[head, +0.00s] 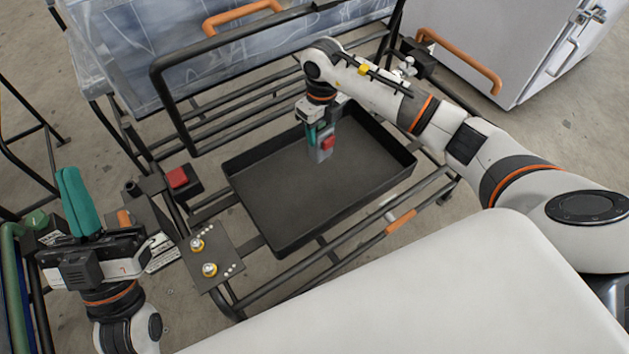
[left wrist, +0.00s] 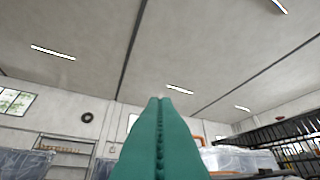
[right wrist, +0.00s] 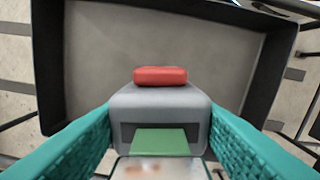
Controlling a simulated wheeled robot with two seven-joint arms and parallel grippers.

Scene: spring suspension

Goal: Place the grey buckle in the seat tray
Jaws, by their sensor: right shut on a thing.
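The grey buckle (head: 321,155) with its red button is held upright in my right gripper (head: 320,137), over the seat tray. In the right wrist view the buckle (right wrist: 160,106) sits between the teal fingers, its red button pointing into the tray. The seat tray (head: 262,206) is a dark, shallow rectangular pan, empty apart from what the buckle hides. I cannot tell whether the buckle touches the tray floor. My left gripper (head: 72,200) points up at the far left, away from the tray, its teal fingers together and empty; the left wrist view shows them meeting (left wrist: 159,135).
A clear plastic-wrapped crate (head: 150,60) is behind, and a white cabinet (head: 500,45) is at back right.

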